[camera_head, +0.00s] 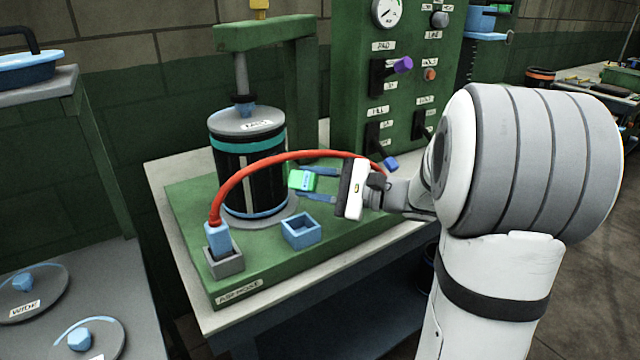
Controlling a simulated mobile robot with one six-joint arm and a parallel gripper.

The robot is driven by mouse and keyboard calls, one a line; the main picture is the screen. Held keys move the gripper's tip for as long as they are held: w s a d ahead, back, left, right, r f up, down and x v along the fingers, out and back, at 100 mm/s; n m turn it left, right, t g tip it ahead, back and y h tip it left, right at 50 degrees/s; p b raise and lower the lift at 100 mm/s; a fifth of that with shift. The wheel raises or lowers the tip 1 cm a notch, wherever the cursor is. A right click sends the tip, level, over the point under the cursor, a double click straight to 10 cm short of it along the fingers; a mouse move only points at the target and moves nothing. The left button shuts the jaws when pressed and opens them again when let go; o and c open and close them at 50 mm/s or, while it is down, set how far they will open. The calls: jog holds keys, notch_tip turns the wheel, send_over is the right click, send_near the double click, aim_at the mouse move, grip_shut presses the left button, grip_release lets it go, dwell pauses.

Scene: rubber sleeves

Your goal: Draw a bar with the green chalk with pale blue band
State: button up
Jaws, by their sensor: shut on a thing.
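My gripper (312,184) is at the middle of the green bench plate, its blue fingers pointing left. It is shut on a small green block with a pale blue-white band or label (302,181). The block is held close to the right side of a black cylinder and appears to be above the plate. I cannot make out a chalk shape or any drawn bar. Part of the block's right side is hidden by the fingers.
The black cylinder (250,185) stands under a green press frame (265,36). A red hose (250,165) arches from a blue plug in a grey socket (226,264) past the block. An empty blue square holder (301,231) is in front. A control panel (400,80) stands behind.

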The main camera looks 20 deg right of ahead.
jog(key=shift+x, duration=1.1)
dwell(0.6)
jog(key=shift+w+d, duration=0.1)
jog(key=shift+w+d, duration=0.5)
jog(key=shift+w, duration=0.25)
jog(key=shift+w+d, duration=0.55)
jog(key=shift+w, duration=0.3)
jog(key=shift+s+a+b, duration=0.3)
jog(key=shift+s+a, duration=0.3)
jog(key=shift+s, duration=0.25)
jog(key=shift+s+a+b, duration=0.25)
jog(key=shift+s+a, duration=0.35)
jog(key=shift+s, duration=0.25)
jog(key=shift+d, duration=0.1)
jog(key=shift+v, duration=2.9)
